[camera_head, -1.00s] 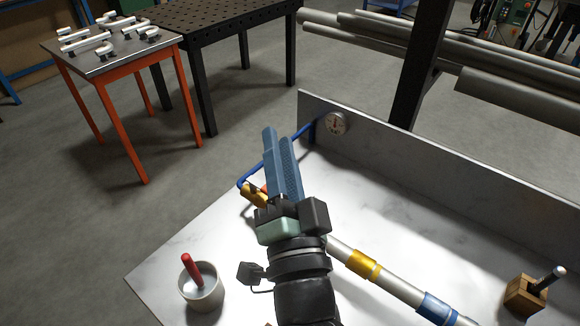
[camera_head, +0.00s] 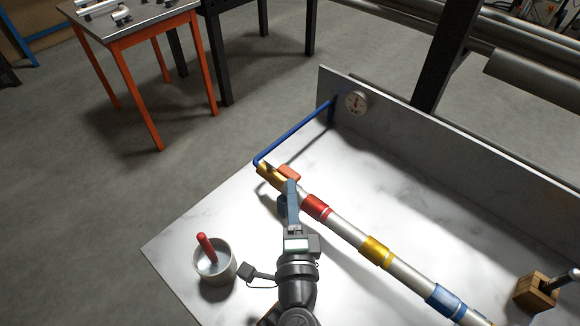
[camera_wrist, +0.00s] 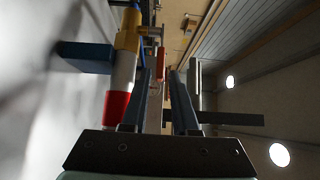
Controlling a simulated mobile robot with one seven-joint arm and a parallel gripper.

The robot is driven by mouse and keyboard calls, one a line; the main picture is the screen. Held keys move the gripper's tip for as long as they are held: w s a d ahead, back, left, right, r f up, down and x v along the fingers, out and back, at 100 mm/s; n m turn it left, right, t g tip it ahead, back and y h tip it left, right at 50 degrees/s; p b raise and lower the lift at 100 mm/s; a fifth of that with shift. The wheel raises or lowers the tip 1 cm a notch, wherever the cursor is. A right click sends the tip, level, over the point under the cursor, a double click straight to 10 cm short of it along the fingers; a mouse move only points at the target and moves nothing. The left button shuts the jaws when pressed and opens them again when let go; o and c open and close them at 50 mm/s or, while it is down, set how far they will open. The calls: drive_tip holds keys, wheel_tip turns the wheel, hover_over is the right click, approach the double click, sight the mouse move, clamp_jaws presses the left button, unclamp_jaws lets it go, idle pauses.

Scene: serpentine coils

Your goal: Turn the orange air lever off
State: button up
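The orange air lever (camera_head: 289,172) sits on the brass valve (camera_head: 270,174) at the far end of the silver pipe. My gripper (camera_head: 291,186) is right beside the lever, on its near side, with its fingers pointing at it. In the wrist view my gripper's two blue fingers (camera_wrist: 161,80) stand apart with a gap between them. The reddish-orange lever (camera_wrist: 160,60) shows in line with that gap, just past the fingertips. The brass valve (camera_wrist: 128,38) is to its left. I cannot tell whether a finger touches the lever.
A blue hose (camera_head: 295,135) runs from the valve to the upright panel by a round gauge (camera_head: 356,103). The pipe has red (camera_head: 317,207), yellow (camera_head: 377,251) and blue (camera_head: 444,301) bands. A cup (camera_head: 215,268) with a red-handled tool stands left; a wooden block (camera_head: 535,292) stands right.

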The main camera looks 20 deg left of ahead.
sight(290, 172)
drive_tip(key=x, duration=0.5)
drive_tip(key=shift+w+a+p, duration=0.15)
drive_tip(key=shift+w+p, duration=0.15)
clamp_jaws()
idle(1.2)
